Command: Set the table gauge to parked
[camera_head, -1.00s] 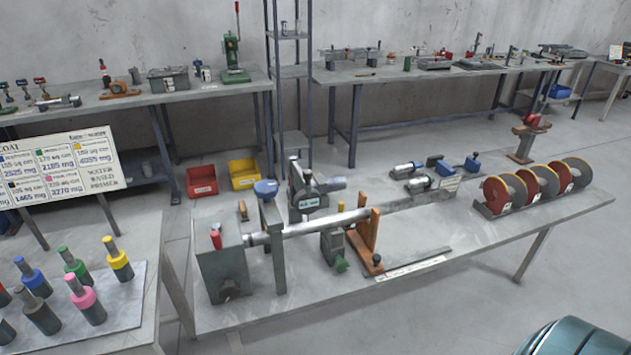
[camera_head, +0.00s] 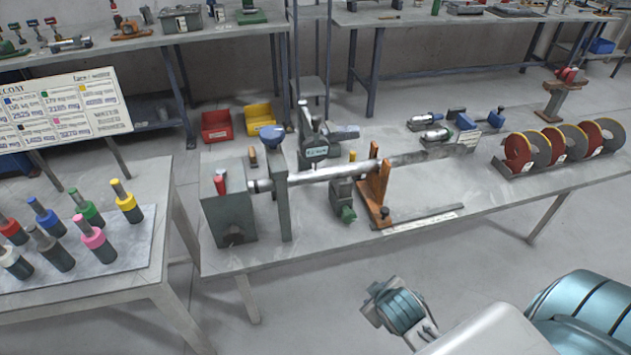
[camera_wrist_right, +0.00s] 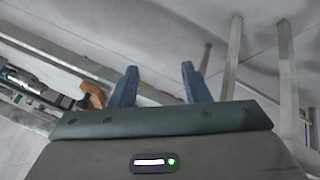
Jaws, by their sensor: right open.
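A grey upright device with a small dark display (camera_head: 314,152) stands behind the long metal tube (camera_head: 325,172) on the middle bench. It may be the table gauge; I cannot read its setting. A blue-topped post (camera_head: 275,185) stands in front of it to the left, and an orange bracket (camera_head: 376,192) supports the tube on the right. My right gripper (camera_wrist_right: 156,85) is open and empty in the right wrist view, its two blue fingers apart. In the head view, part of my right arm shows in front of the bench, at lower right. My left gripper is not in view.
The middle bench (camera_head: 440,212) also holds a grey box with a red lever (camera_head: 221,184) at left and red and grey discs (camera_head: 519,153) at right. A side table (camera_head: 140,265) with coloured-collar cylinders stands at left. Floor is clear before the bench.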

